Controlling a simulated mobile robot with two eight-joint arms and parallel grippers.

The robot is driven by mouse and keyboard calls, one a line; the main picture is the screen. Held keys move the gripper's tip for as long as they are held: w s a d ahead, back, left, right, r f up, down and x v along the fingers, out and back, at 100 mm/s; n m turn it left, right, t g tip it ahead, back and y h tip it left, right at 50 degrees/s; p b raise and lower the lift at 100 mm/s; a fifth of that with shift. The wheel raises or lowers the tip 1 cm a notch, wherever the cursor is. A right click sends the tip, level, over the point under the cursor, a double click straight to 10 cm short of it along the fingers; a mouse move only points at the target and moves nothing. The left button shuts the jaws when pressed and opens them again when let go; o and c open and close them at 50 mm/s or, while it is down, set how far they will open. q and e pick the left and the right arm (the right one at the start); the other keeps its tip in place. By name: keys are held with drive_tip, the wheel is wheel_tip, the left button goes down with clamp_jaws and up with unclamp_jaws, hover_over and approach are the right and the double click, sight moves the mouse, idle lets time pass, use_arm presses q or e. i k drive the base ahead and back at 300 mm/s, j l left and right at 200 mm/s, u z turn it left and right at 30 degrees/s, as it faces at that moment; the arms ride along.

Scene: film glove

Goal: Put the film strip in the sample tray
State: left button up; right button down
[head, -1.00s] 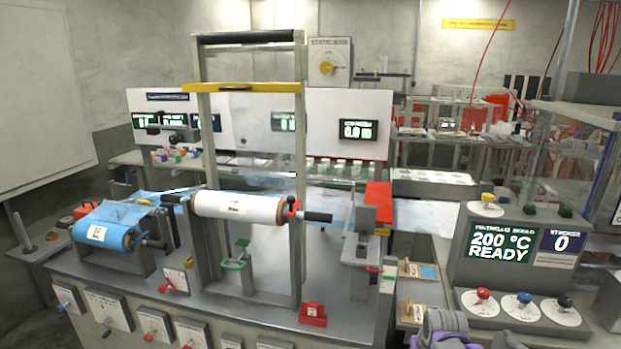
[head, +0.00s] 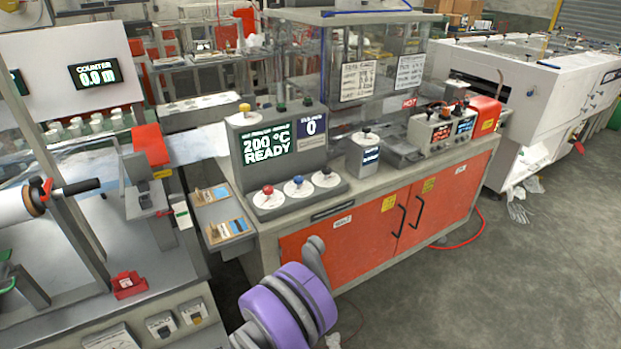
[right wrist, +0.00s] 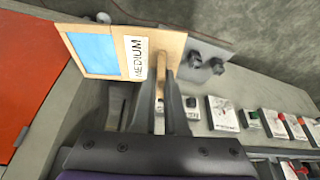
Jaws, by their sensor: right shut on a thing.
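In the right wrist view my right gripper (right wrist: 157,88) is shut on a narrow tan tab. The tab meets a tan card (right wrist: 115,53) with a pale blue film panel and a "MEDIUM" label. I cannot tell whether this card is lifted or resting. In the head view a small grey shelf (head: 216,247) beside the heater console bears tan cards with blue patches (head: 229,228). I cannot tell which part is the sample tray. My purple right arm shows low in the head view, but its fingers do not. My left gripper is out of view.
The heater console (head: 280,155) reads 200 °C READY and stands on a bench with orange doors (head: 350,235). The grey machine (head: 100,270) is at left, with a red block (head: 127,285). Open floor (head: 480,280) lies at right.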

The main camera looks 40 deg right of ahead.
sight(398, 146)
drive_tip(key=k+l+u, duration=0.1)
drive_tip(key=l, duration=0.55)
drive_tip(key=k+l, duration=0.15)
drive_tip(key=l, duration=0.55)
drive_tip(key=k+l+u, duration=0.15)
drive_tip(key=l, duration=0.5)
drive_tip(key=k+l, duration=0.1)
drive_tip(key=l, duration=0.55)
drive_tip(key=k+l+u, duration=0.15)
drive_tip(key=l, duration=0.5)
drive_tip(key=k+l, duration=0.25)
drive_tip(key=l, duration=0.35)
drive_tip(key=k+l+u, duration=0.15)
drive_tip(key=l, duration=0.5)
drive_tip(key=k+l+u, duration=0.1)
drive_tip(key=k+l, duration=0.15)
drive_tip(key=l, duration=0.35)
